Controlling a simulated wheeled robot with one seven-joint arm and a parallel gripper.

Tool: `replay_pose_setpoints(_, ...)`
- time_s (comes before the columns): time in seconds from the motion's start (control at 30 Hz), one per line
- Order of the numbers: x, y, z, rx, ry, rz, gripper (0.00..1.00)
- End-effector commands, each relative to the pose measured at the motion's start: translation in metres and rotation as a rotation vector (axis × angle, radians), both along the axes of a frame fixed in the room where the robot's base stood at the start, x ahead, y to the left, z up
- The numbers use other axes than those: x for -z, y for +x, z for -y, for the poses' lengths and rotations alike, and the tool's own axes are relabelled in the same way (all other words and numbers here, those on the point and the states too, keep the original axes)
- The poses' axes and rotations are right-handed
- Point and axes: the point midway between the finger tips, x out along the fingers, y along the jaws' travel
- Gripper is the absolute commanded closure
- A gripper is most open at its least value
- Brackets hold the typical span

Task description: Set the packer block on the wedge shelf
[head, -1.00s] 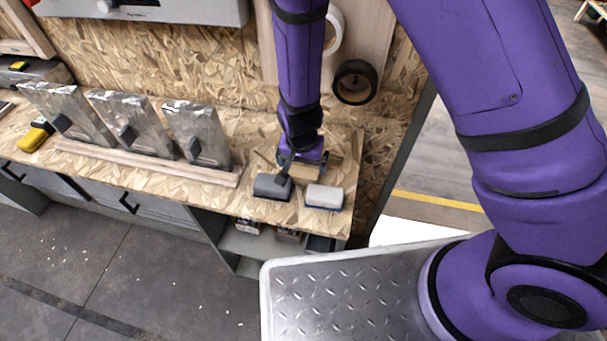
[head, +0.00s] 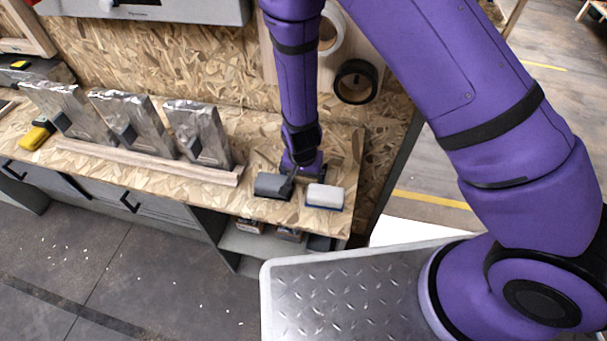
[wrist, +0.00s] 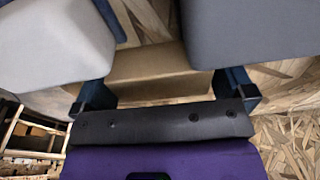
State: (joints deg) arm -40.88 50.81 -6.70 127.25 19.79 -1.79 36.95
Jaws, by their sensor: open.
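My gripper (head: 301,166) is low over the right end of the chipboard worktop (head: 262,207), just behind two sanding-block-like pieces. In the wrist view its fingers (wrist: 166,88) are spread apart, with a tan block (wrist: 155,62) lying between and ahead of them. This plain block may be the packer block; in the head view my gripper hides it. A dark grey block (head: 273,186) and a pale grey block with a blue base (head: 325,196) sit in front of the gripper. I cannot tell which thing is the wedge shelf.
Three shiny metal panels (head: 200,133), each with a dark block against it, stand to the left behind a wooden strip (head: 150,163). A yellow-and-black tool (head: 37,135) lies at far left. Tape rolls (head: 355,82) hang on the back wall.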

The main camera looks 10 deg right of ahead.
Motion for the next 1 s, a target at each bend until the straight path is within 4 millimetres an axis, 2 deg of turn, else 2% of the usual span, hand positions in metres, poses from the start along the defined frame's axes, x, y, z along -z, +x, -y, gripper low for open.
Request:
replay_pose_setpoints(0.03,0.0,0.0,0.0,0.0,0.0,0.0,0.05)
replay_pose_setpoints(0.17,0.0,0.0,0.0,0.0,0.0,0.0,0.34)
replay_pose_setpoints(0.23,0.0,0.0,0.0,0.0,0.0,0.0,0.34)
replay_pose_setpoints(0.27,0.0,0.0,0.0,0.0,0.0,0.0,0.37)
replay_pose_setpoints(0.47,-0.001,0.0,0.0,0.0,0.0,0.0,0.38)
replay_pose_setpoints(0.63,-0.009,0.0,-0.001,0.0,0.001,0.001,0.38)
replay_pose_setpoints(1.0,-0.053,0.0,-0.001,0.0,0.002,0.003,0.38)
